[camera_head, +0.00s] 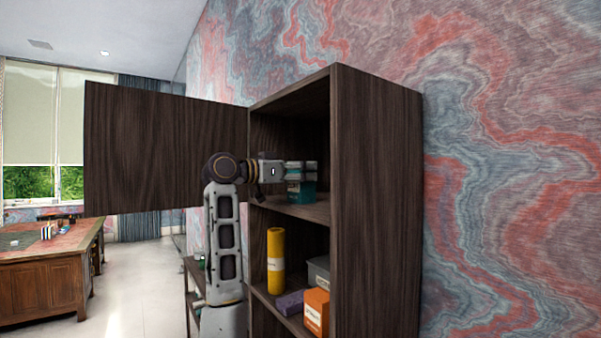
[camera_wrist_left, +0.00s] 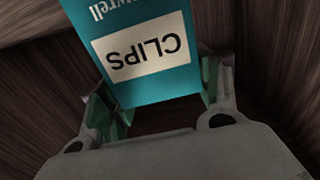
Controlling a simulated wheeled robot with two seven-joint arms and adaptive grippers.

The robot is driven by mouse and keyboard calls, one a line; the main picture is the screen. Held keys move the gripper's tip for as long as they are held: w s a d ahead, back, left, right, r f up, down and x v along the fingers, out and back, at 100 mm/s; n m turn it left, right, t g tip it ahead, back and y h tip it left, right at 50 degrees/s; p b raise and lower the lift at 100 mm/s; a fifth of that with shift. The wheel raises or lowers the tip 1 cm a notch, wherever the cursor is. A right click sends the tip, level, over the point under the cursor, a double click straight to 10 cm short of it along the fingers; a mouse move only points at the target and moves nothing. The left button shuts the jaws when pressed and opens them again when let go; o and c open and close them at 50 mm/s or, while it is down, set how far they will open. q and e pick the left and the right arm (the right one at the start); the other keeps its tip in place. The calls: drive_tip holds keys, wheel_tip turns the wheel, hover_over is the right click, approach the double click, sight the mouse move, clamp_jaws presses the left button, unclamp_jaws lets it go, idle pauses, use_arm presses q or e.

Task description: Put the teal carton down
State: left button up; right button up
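The teal carton (camera_head: 299,194) is in the upper compartment of the dark wooden cabinet, at the shelf (camera_head: 312,211). I cannot tell whether its base touches the shelf. My left gripper (camera_head: 302,170) reaches into the compartment from the left, at the carton's upper part. In the left wrist view the carton (camera_wrist_left: 152,88) shows a white label reading "CLIPS", upside down. The fingers hide part of the carton in the head view. My right gripper is not in view.
The cabinet door (camera_head: 165,150) stands open to the left. The cabinet's side wall (camera_head: 375,190) bounds the compartment on the right. The lower shelf holds a yellow cylinder (camera_head: 276,260), a purple box (camera_head: 290,303), an orange box (camera_head: 316,312) and a grey box (camera_head: 318,272).

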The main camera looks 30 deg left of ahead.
use_arm(q)
drive_tip(key=o, duration=0.3)
drive_tip(key=shift+o, duration=0.2)
drive_tip(key=shift+r, duration=0.2)
drive_tip(key=shift+s+a+f, duration=0.1)
drive_tip(key=shift+s+a, duration=0.1)
drive_tip(key=shift+s, duration=0.15)
drive_tip(key=b+v, duration=0.3)
drive_tip(key=v, duration=0.8)
drive_tip(key=shift+s, duration=0.15)
